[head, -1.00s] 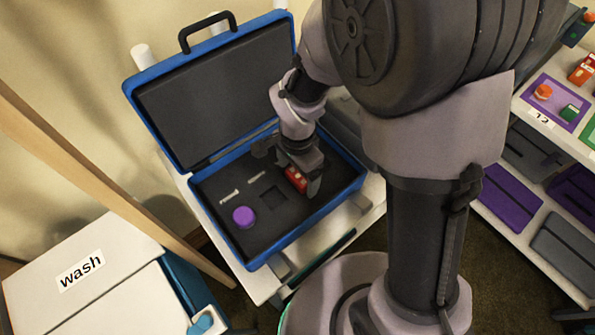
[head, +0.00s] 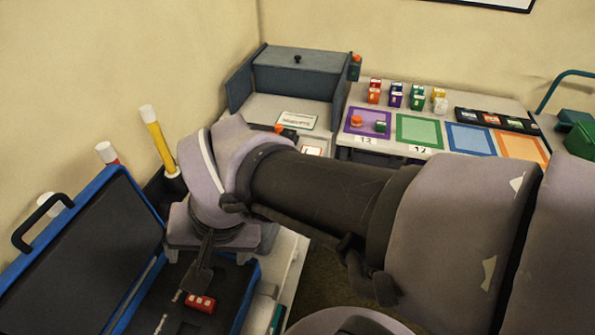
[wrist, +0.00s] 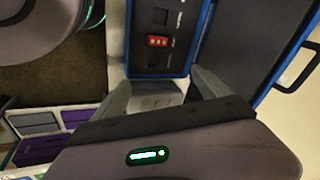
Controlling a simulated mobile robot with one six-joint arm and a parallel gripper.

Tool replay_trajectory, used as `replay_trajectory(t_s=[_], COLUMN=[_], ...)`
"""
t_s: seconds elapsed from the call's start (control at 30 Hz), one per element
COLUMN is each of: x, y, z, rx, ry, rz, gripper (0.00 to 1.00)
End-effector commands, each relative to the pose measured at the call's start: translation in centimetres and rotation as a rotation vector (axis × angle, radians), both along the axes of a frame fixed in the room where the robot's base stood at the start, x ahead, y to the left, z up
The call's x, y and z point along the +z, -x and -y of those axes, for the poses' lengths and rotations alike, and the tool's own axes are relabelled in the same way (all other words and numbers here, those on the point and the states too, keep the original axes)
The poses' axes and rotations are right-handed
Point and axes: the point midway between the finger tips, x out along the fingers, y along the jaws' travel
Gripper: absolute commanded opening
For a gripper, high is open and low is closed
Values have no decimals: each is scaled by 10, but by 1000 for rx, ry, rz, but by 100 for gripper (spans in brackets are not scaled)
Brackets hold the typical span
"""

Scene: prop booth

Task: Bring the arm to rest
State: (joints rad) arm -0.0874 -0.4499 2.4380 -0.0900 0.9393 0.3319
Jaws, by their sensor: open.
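My gripper (head: 197,280) is at the end of my bent arm over the open blue case at the lower left of the head view. In the wrist view my gripper (wrist: 161,90) has its two fingers apart with nothing between them. A red block (head: 201,303) lies in the dark foam of the case (head: 232,318), just below the gripper in the head view. The red block also shows in the wrist view (wrist: 158,41), beyond the fingertips and apart from them. My forearm and wrist hide part of the case and the table behind it.
The case's raised lid (head: 85,262) stands to the gripper's left. A yellow tube (head: 155,137) stands behind my wrist. A bench with coloured mats (head: 420,130) and several small boxes is at the back, beside a grey cabinet (head: 300,78). Dark floor is open to the case's right.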

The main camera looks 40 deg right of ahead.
Motion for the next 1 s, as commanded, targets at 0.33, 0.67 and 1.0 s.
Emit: replay_trajectory(t_s=[0.33, 0.67, 1.0], x=[25, 23, 23], y=[42, 42, 42], z=[12, 12, 12], rx=[176, 175, 174], ry=[58, 58, 58], rz=[207, 205, 205], gripper=[86, 86, 86])
